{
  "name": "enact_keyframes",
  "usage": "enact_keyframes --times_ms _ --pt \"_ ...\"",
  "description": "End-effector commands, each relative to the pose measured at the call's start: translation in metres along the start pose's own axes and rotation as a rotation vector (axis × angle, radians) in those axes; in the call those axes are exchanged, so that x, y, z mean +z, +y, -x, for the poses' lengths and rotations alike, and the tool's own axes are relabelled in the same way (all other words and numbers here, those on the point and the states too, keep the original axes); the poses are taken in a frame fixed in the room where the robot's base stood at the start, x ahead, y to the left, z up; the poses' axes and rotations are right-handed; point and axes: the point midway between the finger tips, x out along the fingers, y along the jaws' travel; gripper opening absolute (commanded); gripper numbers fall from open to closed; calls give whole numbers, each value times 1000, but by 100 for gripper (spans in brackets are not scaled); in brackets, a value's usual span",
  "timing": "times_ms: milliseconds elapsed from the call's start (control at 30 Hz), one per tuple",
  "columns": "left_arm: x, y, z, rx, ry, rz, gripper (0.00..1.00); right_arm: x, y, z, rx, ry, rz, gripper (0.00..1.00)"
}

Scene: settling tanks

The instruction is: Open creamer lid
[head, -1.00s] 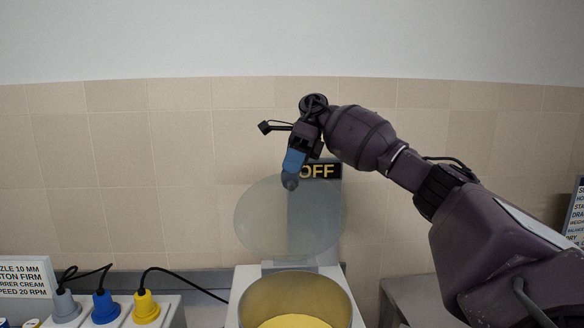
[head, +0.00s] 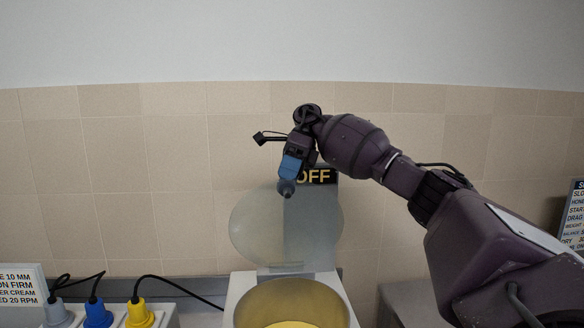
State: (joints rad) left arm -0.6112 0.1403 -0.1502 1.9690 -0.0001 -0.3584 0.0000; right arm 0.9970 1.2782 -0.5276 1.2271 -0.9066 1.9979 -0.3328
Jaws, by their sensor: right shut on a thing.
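The creamer (head: 240,295) stands at the bottom middle of the head view, its round bowl (head: 291,297) open at the top with yellow cream (head: 292,324) inside. Its translucent round lid (head: 262,232) stands raised, nearly upright, behind the bowl. My right gripper (head: 287,186) points down at the upper edge of the lid, its blue fingers shut on the dark knob-like part there. The exact contact is small and hard to make out. My left gripper is not in view.
Grey, blue and yellow plugs (head: 140,314) with black cables stand at the lower left beside a text sign (head: 20,291). Another sign (head: 574,215) is at the right edge. A tiled wall closes off the back.

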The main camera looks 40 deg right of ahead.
Motion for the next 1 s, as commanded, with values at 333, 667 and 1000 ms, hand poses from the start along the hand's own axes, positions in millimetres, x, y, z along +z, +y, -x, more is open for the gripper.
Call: enact_keyframes --times_ms 333,667,1000 --pt "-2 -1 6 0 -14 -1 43 -1 2 33 -5 4 -3 66" --pt "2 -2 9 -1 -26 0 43 0 4 54 -3 4 3 66" --pt "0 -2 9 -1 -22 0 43 -1 6 68 -4 1 4 66"
